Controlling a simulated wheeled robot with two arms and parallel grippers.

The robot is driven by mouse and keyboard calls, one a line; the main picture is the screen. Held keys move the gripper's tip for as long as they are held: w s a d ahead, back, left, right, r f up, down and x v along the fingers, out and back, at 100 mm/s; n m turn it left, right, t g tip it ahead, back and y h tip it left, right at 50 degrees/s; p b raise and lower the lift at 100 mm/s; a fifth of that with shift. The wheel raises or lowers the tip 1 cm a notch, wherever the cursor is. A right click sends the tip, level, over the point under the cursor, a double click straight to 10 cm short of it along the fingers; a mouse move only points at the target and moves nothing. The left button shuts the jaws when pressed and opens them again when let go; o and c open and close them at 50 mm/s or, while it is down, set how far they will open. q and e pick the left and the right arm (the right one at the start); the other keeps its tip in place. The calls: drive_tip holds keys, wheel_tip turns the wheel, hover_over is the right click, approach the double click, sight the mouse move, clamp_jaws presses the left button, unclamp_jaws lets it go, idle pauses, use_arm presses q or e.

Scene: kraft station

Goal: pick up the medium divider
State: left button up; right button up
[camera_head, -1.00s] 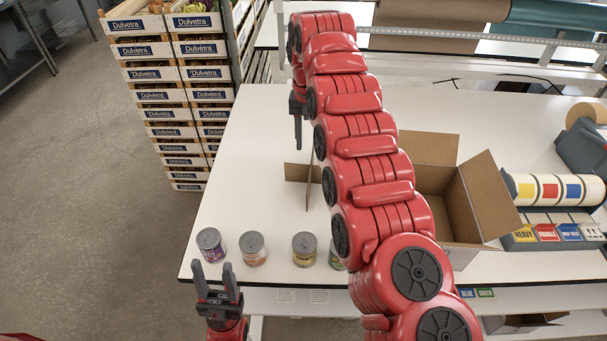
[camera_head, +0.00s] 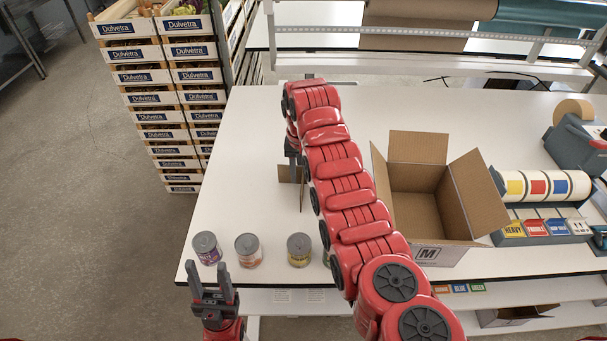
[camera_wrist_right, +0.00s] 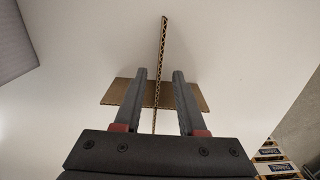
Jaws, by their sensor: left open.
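The divider (camera_head: 301,192), a cross of brown cardboard panels, stands upright on the white table, partly hidden by my right arm. In the right wrist view, one panel (camera_wrist_right: 162,50) shows edge-on and another panel (camera_wrist_right: 120,93) crosses it. My right gripper (camera_head: 292,165) is above the divider, pointing down. In the right wrist view, its open fingers (camera_wrist_right: 159,78) are on either side of the edge-on panel, with gaps visible on both sides. My left gripper (camera_head: 214,275) is open and empty at the table's front left edge. I cannot tell the divider's size label.
An open cardboard box (camera_head: 430,253) marked M stands right of my right arm. Several cans (camera_head: 249,251) line the front edge, one partly hidden by the arm. A label dispenser (camera_head: 541,232) is at the right. Stacked crates (camera_head: 190,77) stand left of the table (camera_head: 245,125).

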drive_tip(key=shift+w+d+f+p, duration=0.1)
drive_tip(key=shift+w+f+p, duration=0.15)
drive_tip(key=shift+f+p, duration=0.25)
drive_tip(key=shift+w+f, duration=0.1)
drive_tip(key=shift+f, duration=1.45)
drive_tip(key=shift+c, duration=0.2)
clamp_jaws()
